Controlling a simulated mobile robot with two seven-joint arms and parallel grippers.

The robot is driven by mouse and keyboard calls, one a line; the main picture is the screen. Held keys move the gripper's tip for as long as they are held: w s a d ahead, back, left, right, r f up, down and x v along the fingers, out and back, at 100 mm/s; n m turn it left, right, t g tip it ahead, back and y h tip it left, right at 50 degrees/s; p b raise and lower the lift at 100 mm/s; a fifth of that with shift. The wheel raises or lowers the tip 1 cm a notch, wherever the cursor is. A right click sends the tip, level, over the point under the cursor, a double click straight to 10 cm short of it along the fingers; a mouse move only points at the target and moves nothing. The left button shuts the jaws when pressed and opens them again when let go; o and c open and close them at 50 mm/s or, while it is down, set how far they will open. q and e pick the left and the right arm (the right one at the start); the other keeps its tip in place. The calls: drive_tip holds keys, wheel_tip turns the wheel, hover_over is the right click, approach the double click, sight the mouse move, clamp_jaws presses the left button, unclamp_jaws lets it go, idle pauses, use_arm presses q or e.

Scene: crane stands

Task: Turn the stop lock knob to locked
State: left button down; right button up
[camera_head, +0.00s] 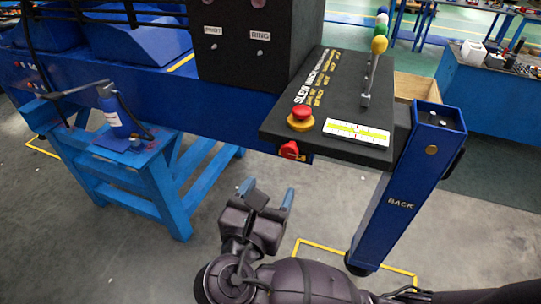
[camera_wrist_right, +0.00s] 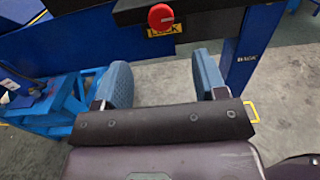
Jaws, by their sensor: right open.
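The stop lock knob is a small red knob (camera_head: 289,150) on the front face of the black control panel (camera_head: 330,143), below the red mushroom button. In the right wrist view the red knob (camera_wrist_right: 160,17) shows at the top centre, on a yellow plate (camera_wrist_right: 166,31) whose lettering is partly covered. My right gripper (camera_head: 268,190) is open and empty, below and a little left of the knob, apart from it. Its two blue fingers also show in the right wrist view (camera_wrist_right: 162,80), spread wide, with the knob beyond them. My left gripper is not in view.
A blue stand (camera_head: 150,170) with a blue bottle (camera_head: 117,115) is left. Grey floor lies open beneath.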

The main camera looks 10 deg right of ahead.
sight(288, 154)
drive_tip(key=p+x, duration=0.1)
drive_tip(key=x, duration=0.9)
drive_tip(key=shift+s+d, duration=0.1)
drive_tip(key=shift+w+d, duration=0.25)
drive_tip(key=shift+w, duration=0.15)
drive_tip(key=c, duration=0.9)
